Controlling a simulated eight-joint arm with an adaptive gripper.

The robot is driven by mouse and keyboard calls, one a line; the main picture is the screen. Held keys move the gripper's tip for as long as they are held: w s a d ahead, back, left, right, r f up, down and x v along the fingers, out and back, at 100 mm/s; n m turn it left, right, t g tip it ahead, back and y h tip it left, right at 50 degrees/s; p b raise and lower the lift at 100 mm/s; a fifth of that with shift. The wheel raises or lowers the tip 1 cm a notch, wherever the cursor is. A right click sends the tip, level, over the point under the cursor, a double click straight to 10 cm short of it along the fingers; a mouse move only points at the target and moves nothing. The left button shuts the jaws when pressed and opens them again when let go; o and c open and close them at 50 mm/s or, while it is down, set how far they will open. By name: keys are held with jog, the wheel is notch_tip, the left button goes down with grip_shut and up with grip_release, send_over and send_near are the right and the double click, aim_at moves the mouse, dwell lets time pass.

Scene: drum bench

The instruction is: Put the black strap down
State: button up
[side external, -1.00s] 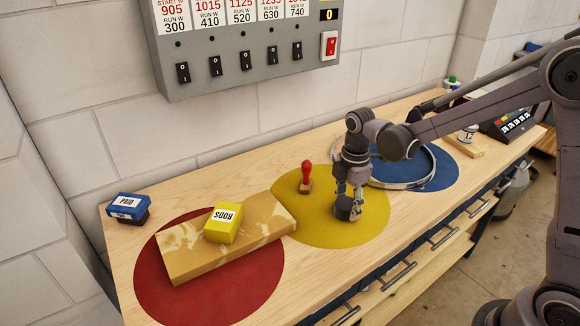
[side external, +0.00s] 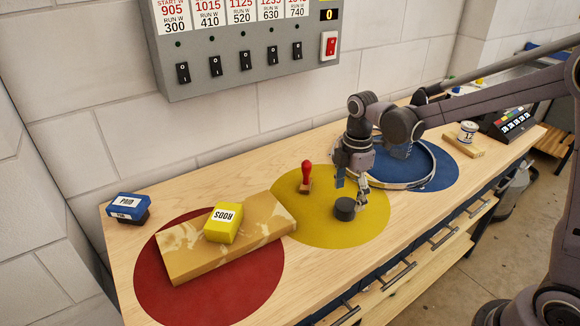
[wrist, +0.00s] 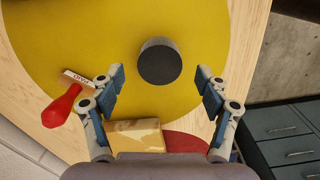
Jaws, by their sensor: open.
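The black strap (side external: 345,209) shows as a short dark roll standing on the yellow disc (side external: 372,222) on the bench. In the wrist view the dark roll (wrist: 160,62) stands beyond the fingertips, with nothing touching it. My gripper (side external: 352,184) is open and empty, slightly above and behind the roll in the side view. Its two blue-padded fingers (wrist: 164,82) are spread wide in the wrist view.
A red-handled stamp (side external: 306,175) stands on the yellow disc. A patterned slab (side external: 185,254) bearing a yellow block (side external: 223,225) lies partly over the red disc (side external: 240,297). A metal ring (side external: 432,165) lies on the blue disc (side external: 445,172). A blue block (side external: 128,206) sits far left.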

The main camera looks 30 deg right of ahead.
aim_at(348, 204)
notch_tip(348, 204, up, 8)
jog(key=s+m+t, duration=0.7)
jog(key=s+m, duration=0.6)
jog(key=m, duration=0.2)
jog(key=shift+s+d+f+m, duration=0.2)
jog(key=shift+s+d+m, duration=0.1)
jog(key=shift+m, duration=0.1)
